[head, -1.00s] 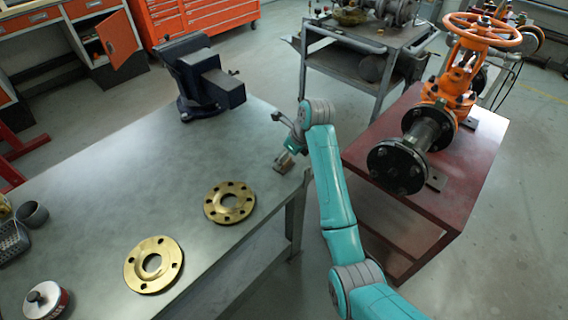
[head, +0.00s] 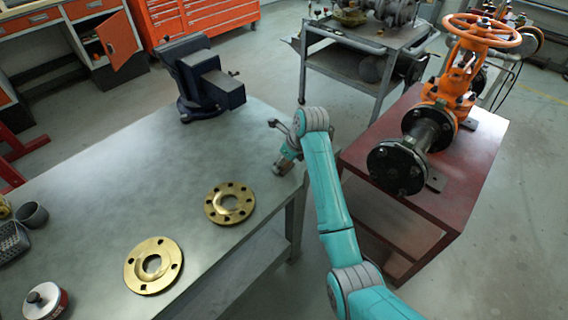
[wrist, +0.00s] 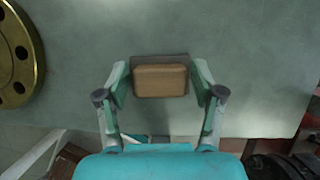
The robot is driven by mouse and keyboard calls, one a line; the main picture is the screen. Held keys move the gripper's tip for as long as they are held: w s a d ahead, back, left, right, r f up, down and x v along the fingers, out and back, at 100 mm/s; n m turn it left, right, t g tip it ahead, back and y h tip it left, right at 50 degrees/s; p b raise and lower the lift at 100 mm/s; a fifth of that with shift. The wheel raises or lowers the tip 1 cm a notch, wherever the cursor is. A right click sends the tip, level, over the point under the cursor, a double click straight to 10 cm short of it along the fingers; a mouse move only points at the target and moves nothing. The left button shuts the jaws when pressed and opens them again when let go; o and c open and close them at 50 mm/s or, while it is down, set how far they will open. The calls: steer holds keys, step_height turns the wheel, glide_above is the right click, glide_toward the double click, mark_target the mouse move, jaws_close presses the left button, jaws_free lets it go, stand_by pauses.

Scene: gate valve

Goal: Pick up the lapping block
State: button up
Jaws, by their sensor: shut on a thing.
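The lapping block (wrist: 160,80) is a small brown block with rounded edges, seen in the middle of the wrist view. My gripper (wrist: 160,84) has one finger against each side of it and is shut on it. In the head view my gripper (head: 283,163) is low over the right end of the grey workbench (head: 130,190). There the arm and gripper mostly hide the block. I cannot tell whether the block still touches the bench top.
Two brass flanges (head: 230,203) (head: 154,265) lie on the bench. A dark blue vise (head: 208,85) stands at the bench's back corner. The orange gate valve (head: 455,85) sits on a red stand (head: 400,225) to the right. The bench's middle is clear.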

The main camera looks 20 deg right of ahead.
steer(key=shift+r, duration=0.1)
step_height(320, 180, up, 10)
steer(key=shift+f, duration=0.1)
stand_by(0.3)
